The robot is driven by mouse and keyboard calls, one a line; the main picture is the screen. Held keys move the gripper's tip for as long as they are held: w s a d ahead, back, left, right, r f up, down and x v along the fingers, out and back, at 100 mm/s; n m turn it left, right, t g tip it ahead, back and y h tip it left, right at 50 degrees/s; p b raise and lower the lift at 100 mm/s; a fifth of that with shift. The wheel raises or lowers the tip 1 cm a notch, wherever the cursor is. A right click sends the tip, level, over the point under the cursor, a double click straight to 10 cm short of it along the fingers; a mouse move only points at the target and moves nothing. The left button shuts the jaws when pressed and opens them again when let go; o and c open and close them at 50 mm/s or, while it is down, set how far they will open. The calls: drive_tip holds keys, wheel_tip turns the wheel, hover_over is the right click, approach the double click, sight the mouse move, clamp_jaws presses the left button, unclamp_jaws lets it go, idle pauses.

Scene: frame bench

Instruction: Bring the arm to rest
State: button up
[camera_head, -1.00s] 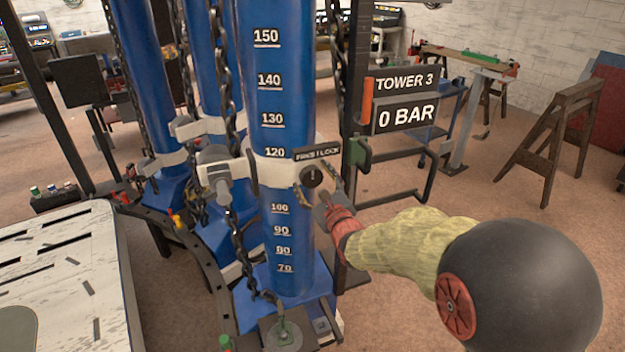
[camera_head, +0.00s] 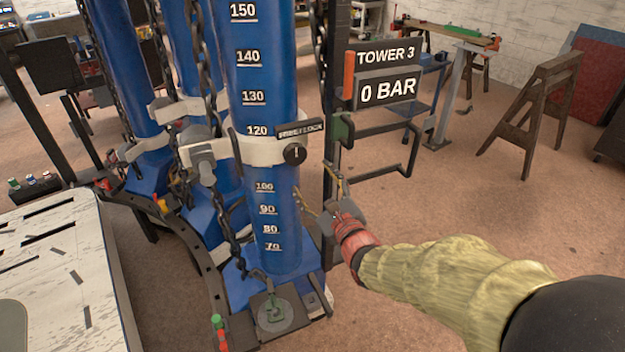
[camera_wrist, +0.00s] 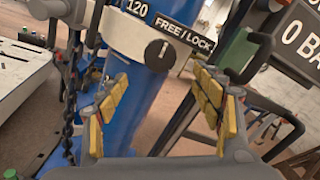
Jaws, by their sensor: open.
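My gripper (camera_head: 331,197) is open and empty, with its yellow-padded fingers spread apart in the wrist view (camera_wrist: 160,105). It stands to the right of the front blue tower (camera_head: 262,185) and lower than the black FREE/LOCK knob (camera_head: 294,153), apart from the knob. In the wrist view the knob (camera_wrist: 159,54) sits on the white collar, ahead of and between the fingers, with its pale mark near upright. My arm, in a pale yellow sleeve, reaches in from the lower right.
A sign reading TOWER 3, 0 BAR (camera_head: 387,75) hangs on a dark post beside the tower. A black rail (camera_head: 385,150) juts out below it. Chains hang by the blue towers. A white slotted table (camera_head: 60,270) stands at left. Floor at right is open before a wooden trestle (camera_head: 530,115).

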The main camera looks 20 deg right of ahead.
drive_tip(key=s+d+f+n+g+h, duration=0.4)
drive_tip(key=s+f+n+g, duration=0.5)
drive_tip(key=f+n, duration=0.6)
drive_tip(key=s+a+r+n+g+y, duration=0.1)
drive_tip(key=s+r+n+g, duration=0.15)
drive_tip(key=s+n, duration=0.45)
drive_tip(key=s+a+r+n+g, duration=0.1)
drive_tip(key=s+r+n+g, duration=0.15)
drive_tip(key=s+n, duration=0.4)
drive_tip(key=s+a+r+t+y, duration=0.1)
drive_tip(key=s+a+r, duration=0.2)
drive_tip(key=s+r, duration=0.3)
wheel_tip(320, 180, up, 3)
drive_tip(key=shift+s+f+n+t, duration=0.15)
drive_tip(key=shift+n+t, duration=0.15)
drive_tip(key=shift+n, duration=0.15)
